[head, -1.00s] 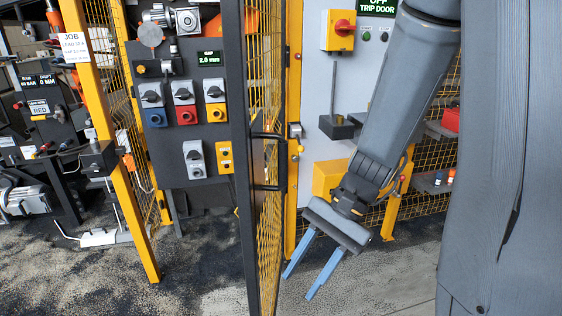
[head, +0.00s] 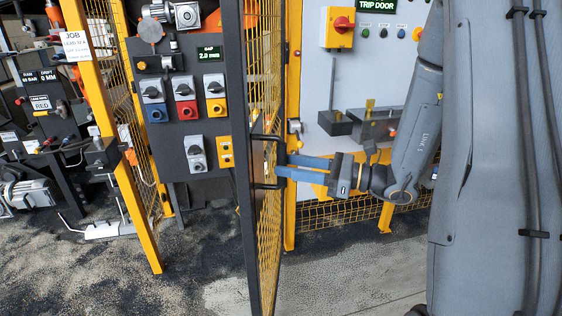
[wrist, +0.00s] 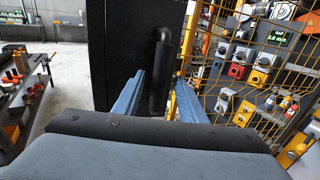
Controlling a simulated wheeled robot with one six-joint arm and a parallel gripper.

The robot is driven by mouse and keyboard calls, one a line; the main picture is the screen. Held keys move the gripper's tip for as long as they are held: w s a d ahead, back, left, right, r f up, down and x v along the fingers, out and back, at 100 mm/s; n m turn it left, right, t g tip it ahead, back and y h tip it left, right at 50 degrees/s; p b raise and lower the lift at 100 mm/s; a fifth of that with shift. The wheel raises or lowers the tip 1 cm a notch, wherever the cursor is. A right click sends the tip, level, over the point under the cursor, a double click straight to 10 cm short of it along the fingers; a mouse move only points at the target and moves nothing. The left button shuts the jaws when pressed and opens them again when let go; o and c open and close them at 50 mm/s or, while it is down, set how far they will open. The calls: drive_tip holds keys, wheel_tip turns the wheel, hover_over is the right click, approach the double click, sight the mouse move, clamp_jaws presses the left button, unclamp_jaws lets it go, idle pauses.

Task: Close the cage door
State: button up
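The cage door has a dark frame (head: 248,215) and yellow mesh, and stands nearly edge-on in the middle of the head view, swung out from its yellow post. Its black handle (head: 268,187) is a bar on the frame. My gripper (head: 283,166) points left at the handle, its blue fingers level with the bar's middle. In the wrist view the handle (wrist: 161,70) stands upright between the open fingers (wrist: 160,82), with the dark frame (wrist: 120,40) behind it. I cannot tell whether either finger touches the bar.
A control panel (head: 190,115) with knobs stands behind the door on the left. A yellow post (head: 292,110) and a white panel (head: 375,70) with a red switch (head: 342,24) stand on the right. The floor (head: 340,260) in front is clear.

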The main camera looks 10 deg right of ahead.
drive_tip(key=shift+x, duration=1.4)
clamp_jaws()
